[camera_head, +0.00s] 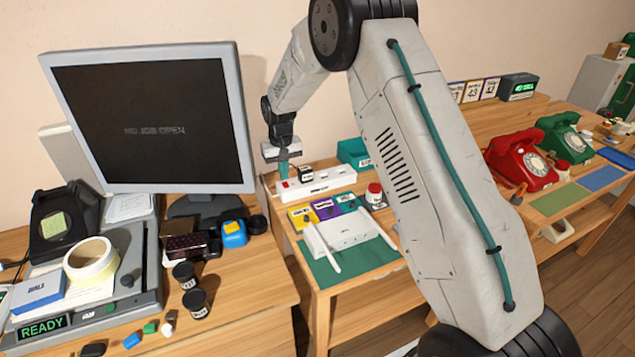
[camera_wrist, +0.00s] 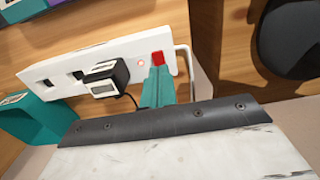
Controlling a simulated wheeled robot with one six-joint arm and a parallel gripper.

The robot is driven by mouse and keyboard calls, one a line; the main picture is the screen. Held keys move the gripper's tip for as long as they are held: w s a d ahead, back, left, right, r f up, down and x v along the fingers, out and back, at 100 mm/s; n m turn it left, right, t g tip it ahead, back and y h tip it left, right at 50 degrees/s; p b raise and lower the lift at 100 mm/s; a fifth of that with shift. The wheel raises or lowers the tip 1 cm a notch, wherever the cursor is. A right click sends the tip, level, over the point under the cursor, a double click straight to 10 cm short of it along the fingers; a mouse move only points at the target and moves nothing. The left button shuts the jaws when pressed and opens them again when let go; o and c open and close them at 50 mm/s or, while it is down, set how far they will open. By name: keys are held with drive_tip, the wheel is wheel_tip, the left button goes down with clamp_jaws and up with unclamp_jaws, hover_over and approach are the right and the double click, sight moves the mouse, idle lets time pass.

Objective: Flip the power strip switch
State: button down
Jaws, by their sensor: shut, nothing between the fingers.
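The white power strip (camera_head: 318,182) lies on the wooden table behind the router, with a black plug in it. In the wrist view the power strip (camera_wrist: 110,62) runs across the upper left. Its red switch (camera_wrist: 158,58) is at its right end, beside a small round reddish light. My gripper (camera_head: 283,172) is shut and empty, pointing down at the strip's left end. In the wrist view the teal fingertips of my gripper (camera_wrist: 157,70) are right at the red switch and overlap its lower edge. I cannot tell whether they touch it or which way the switch is tilted.
A black plug (camera_wrist: 105,78) with a cable sits in the strip close to the fingers. A white router (camera_head: 345,232) with antennas stands in front on a green mat. A monitor (camera_head: 150,120) stands to the left. A teal box (camera_head: 354,152) is behind the strip.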

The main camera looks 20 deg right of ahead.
drive_tip(key=shift+f, duration=0.75)
idle(0.3)
drive_tip(key=shift+r, duration=3.55)
drive_tip(key=s+d+r, duration=0.1)
drive_tip(key=s+r, duration=0.5)
drive_tip(key=s, duration=1)
drive_tip(key=s+d+r+t, duration=0.1)
drive_tip(key=s+r, duration=0.5)
drive_tip(key=s, duration=1)
drive_tip(key=s+d+r, duration=0.1)
drive_tip(key=s+r, duration=0.6)
drive_tip(key=s, duration=1)
drive_tip(key=shift+d+r, duration=0.1)
